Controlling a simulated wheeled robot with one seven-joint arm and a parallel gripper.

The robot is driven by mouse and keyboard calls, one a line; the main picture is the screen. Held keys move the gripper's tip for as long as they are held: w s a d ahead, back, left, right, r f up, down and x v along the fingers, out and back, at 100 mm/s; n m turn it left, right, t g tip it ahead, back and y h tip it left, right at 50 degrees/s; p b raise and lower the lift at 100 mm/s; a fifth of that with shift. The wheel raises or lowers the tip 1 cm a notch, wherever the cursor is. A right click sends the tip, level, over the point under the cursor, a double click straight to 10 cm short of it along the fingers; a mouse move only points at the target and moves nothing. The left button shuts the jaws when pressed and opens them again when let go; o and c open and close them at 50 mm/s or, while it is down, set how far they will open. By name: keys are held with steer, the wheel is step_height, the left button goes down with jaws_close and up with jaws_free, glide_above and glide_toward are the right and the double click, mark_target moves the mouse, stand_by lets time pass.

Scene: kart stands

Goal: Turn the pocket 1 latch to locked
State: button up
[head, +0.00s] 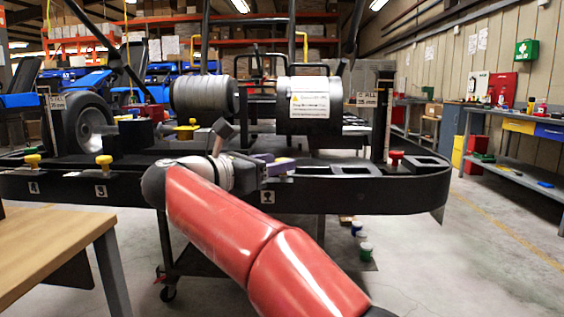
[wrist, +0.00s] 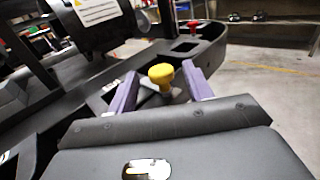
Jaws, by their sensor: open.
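A yellow latch knob (wrist: 161,76) stands upright between the two purple fingers of my gripper (wrist: 159,70) in the wrist view. The fingers are apart on either side of it, with a visible gap on the right. The knob there is mostly hidden by the fingers. Whether it is pocket 1's latch, and its lock position, I cannot tell.
Two more yellow knobs (head: 103,163) stand along the rim at left, and a red knob (head: 395,157) at right. Dark cylinders (head: 205,96) and a kart wheel (head: 85,128) stand behind. A wooden table (head: 50,245) is at front left. Floor at right is clear.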

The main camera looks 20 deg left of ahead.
steer(key=shift+v, duration=2.4)
